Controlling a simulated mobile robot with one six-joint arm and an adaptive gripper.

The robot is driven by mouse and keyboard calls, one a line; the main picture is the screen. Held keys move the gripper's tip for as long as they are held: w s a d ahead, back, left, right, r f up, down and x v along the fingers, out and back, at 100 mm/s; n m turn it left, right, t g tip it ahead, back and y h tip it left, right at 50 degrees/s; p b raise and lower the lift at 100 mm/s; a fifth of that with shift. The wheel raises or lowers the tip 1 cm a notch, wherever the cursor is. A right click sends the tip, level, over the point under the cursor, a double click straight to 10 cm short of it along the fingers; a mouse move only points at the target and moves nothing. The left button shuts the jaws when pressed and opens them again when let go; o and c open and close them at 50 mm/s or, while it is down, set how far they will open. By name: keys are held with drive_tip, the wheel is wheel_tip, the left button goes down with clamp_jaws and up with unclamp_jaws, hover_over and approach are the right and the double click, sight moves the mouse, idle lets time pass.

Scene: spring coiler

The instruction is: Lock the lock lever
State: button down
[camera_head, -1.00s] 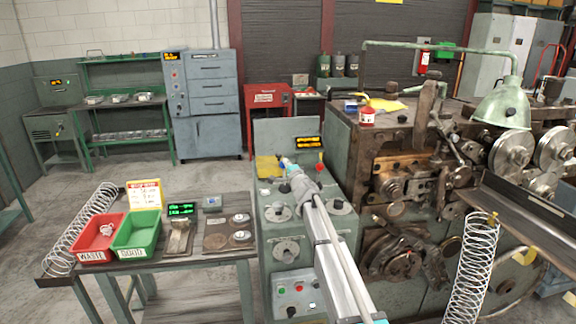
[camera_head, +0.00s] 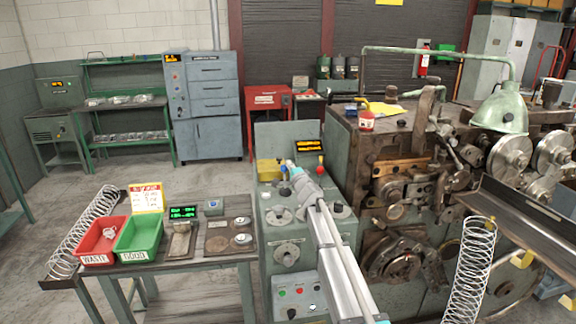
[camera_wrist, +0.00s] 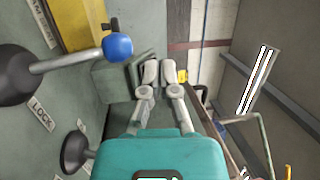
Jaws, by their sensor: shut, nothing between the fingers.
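A lever with a blue ball knob (camera_wrist: 118,46) stands out from the green-grey panel on the left of the wrist view. Its grey arm runs from a large dark hub, and a "LOCK" label (camera_wrist: 41,115) sits below the hub. My gripper (camera_wrist: 158,72) is shut and empty, its fingertips to the right of the blue knob and apart from it in the picture. In the head view my gripper (camera_head: 288,162) is over the top of the green control cabinet (camera_head: 288,233); the lever is hard to make out there.
A red-knobbed lever (camera_head: 320,160) and an amber display (camera_head: 308,148) are on the cabinet. Another dark knob (camera_wrist: 75,150) is low in the wrist view. The coiling machine (camera_head: 385,185) is to the right; a bench with red (camera_head: 82,254) and green (camera_head: 118,250) bins is to the left.

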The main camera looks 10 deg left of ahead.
drive_tip(key=s+d+r+p, duration=0.4)
drive_tip(key=s+r+p, duration=0.1)
drive_tip(key=s, duration=0.3)
drive_tip(key=shift+d+r, duration=0.25)
drive_tip(key=shift+r, duration=0.05)
drive_tip(key=shift+s, duration=0.2)
drive_tip(key=s+d+f+n+g, duration=0.3)
drive_tip(key=s+f+n+g, duration=0.35)
drive_tip(key=s, duration=0.45)
drive_tip(key=s+d+f+n+g, duration=0.2)
drive_tip(key=s+f+n+g, duration=0.4)
drive_tip(key=s, duration=0.5)
drive_tip(key=s+d+f+g+h, duration=0.2)
drive_tip(key=s+d+f+h, duration=0.2)
drive_tip(key=s+d, duration=0.4)
drive_tip(key=s+d+f+g+h, duration=0.3)
drive_tip(key=s+d+f+h, duration=0.2)
drive_tip(key=s+d, duration=0.4)
drive_tip(key=shift+s+d, duration=0.2)
drive_tip(key=shift+d, duration=0.25)
